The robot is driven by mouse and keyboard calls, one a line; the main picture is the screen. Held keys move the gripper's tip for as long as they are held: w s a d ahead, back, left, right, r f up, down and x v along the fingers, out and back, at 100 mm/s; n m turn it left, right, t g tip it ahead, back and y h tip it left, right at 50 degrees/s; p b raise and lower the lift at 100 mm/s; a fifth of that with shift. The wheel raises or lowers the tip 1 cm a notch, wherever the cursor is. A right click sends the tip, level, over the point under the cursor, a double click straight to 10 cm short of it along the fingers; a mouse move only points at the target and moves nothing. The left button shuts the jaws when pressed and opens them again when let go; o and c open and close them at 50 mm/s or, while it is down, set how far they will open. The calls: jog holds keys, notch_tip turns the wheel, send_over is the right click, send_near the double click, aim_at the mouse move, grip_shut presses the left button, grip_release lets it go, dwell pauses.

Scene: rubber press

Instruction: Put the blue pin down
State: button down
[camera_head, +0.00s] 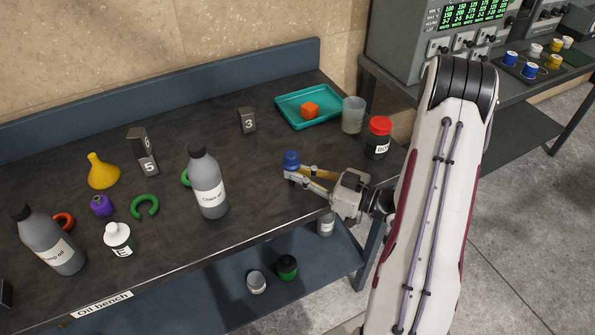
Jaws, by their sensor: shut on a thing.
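The blue pin (291,158) is a small blue cylinder at the tips of my gripper (290,172), over the right part of the dark bench (255,145). My gripper is shut on it and reaches in from the right. The lower part of the pin is hidden by the fingers. I cannot tell whether it touches the bench top.
A tall grey bottle (208,185) stands to the left.

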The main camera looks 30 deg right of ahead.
jog(key=shift+f, duration=0.1)
jog(key=c, duration=2.1)
grip_release()
jog(key=v, duration=1.2)
